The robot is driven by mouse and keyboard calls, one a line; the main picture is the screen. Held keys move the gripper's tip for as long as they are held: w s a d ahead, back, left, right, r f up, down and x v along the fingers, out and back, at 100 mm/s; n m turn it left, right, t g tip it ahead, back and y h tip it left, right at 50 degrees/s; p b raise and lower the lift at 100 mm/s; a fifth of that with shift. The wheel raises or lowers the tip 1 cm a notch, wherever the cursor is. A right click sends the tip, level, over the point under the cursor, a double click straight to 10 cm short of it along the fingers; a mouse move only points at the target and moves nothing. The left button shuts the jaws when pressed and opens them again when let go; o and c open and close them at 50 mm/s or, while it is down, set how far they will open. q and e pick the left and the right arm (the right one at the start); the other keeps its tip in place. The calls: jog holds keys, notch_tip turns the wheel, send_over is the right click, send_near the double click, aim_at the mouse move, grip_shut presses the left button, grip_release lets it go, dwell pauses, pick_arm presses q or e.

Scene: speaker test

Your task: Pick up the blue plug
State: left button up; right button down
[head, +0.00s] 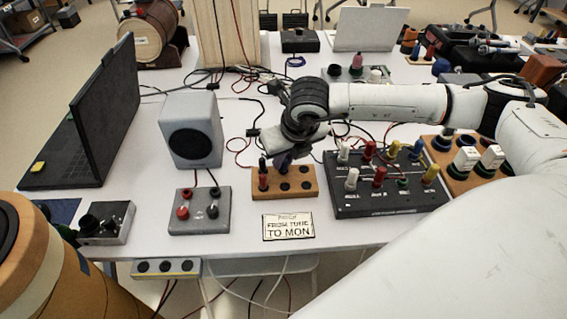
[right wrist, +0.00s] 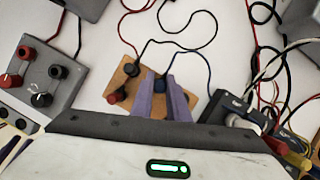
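The orange wooden socket block (head: 300,192) stands near the front of the white table. A dark red plug (head: 263,176) stands upright at its left side. My right gripper (head: 284,163), with purple fingers, reaches down over the block's middle from above. In the right wrist view, the blue plug (right wrist: 160,86) is between the two purple fingers (right wrist: 162,95), with a dark blue cable running from it. Whether the fingers press on it cannot be told. In the head view the fingers mostly hide the plug. My left gripper is not in view.
A grey speaker (head: 192,130) and a grey terminal box (head: 200,211) stand to the left. A black panel with several coloured plugs (head: 385,198) stands close on the right. A label card (head: 288,227) lies in front. Loose cables lie behind the block.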

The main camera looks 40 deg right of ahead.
jog(key=shift+r, duration=0.1)
notch_tip(320, 180, up, 10)
jog(key=shift+f, duration=0.1)
dwell(0.4)
jog(key=shift+r+p, duration=0.8)
jog(key=shift+r, duration=1.15)
